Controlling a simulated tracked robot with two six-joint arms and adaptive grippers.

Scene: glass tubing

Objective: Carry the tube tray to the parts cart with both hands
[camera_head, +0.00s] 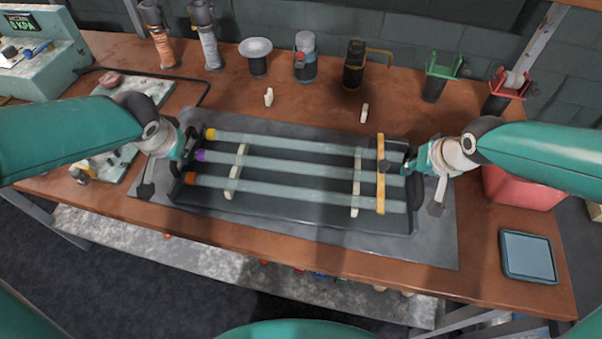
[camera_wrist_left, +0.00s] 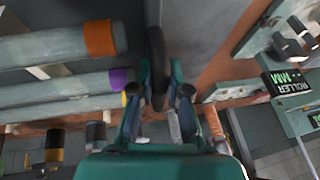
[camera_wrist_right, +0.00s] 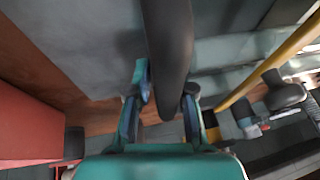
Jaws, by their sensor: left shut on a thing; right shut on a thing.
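The dark tube tray (camera_head: 300,215) lies over a grey mat on the workbench. Three glass tubes (camera_head: 290,168) lie across it, with yellow, purple and orange left ends, on pale cross supports. A yellow bar (camera_head: 381,175) crosses near their right ends. My left gripper (camera_head: 186,160) is at the tray's left end and shut on its dark handle, which shows between the fingers in the left wrist view (camera_wrist_left: 157,75). My right gripper (camera_head: 412,168) is at the right end, shut on the other handle, seen in the right wrist view (camera_wrist_right: 168,60). Whether the tray touches the mat I cannot tell.
Behind the tray stand several torch-like tools and holders, including a black one (camera_head: 353,66) and a red-topped one (camera_head: 505,92). A red bin (camera_head: 522,187) and a blue-grey pad (camera_head: 528,257) are at the right. A machine (camera_head: 45,55) stands at the back left. No cart is clearly recognisable.

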